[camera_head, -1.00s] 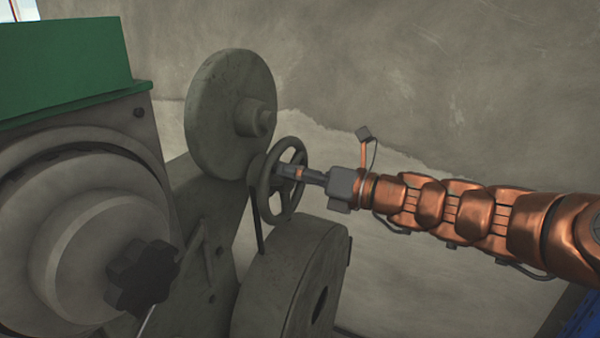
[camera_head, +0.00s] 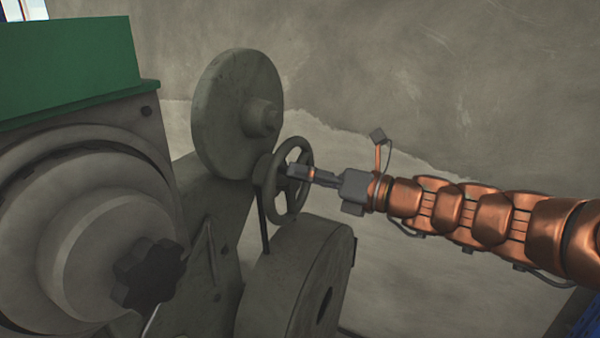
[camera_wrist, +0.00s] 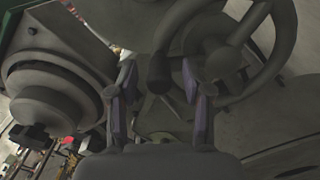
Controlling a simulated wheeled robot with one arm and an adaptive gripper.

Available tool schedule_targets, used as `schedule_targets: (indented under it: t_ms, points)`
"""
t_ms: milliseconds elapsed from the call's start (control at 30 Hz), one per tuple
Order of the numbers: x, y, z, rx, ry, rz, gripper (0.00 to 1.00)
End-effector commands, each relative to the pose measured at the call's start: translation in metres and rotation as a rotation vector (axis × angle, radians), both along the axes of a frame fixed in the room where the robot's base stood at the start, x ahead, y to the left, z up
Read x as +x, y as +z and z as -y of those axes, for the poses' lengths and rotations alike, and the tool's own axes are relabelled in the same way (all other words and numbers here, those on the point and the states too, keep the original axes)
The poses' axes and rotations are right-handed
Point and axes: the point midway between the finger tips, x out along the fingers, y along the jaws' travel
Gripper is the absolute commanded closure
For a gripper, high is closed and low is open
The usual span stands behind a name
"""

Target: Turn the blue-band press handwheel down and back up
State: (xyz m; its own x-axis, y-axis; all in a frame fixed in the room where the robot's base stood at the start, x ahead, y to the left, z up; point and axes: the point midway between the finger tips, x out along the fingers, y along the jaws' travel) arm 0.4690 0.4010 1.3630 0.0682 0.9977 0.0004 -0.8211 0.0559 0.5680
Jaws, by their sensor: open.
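The grey handwheel (camera_head: 275,203) stands at the middle of the head view, its spoked face turned toward my gripper (camera_head: 297,172). In the wrist view its rim (camera_wrist: 286,45) fills the upper right. A dark round handle peg (camera_wrist: 160,72) shows in the wrist view between my two fingers, close to their tips. My gripper (camera_wrist: 158,72) is open, with one finger on each side of the peg. Whether a finger touches it I cannot tell. In the head view the fingertips overlap the wheel's face and hide part of it. No blue band shows on the press.
A large grey disc (camera_head: 222,115) stands behind and above the handwheel. A curved grey housing (camera_head: 290,275) lies below it. At left is a machine with a green top (camera_head: 65,65) and a dark star knob (camera_head: 148,275). The wall (camera_head: 450,80) is behind.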

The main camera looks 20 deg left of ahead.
Motion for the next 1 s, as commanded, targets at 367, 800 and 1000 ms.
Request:
schedule_targets:
  t_ms: [367, 800, 1000]
  points:
    - [-0.003, 0.000, 0.050, -0.002, -0.004, 0.001, 0.50]
    - [-0.006, 0.000, 0.098, -0.001, -0.004, 0.000, 0.50]
    - [-0.007, 0.000, 0.105, -0.001, -0.001, 0.000, 0.50]
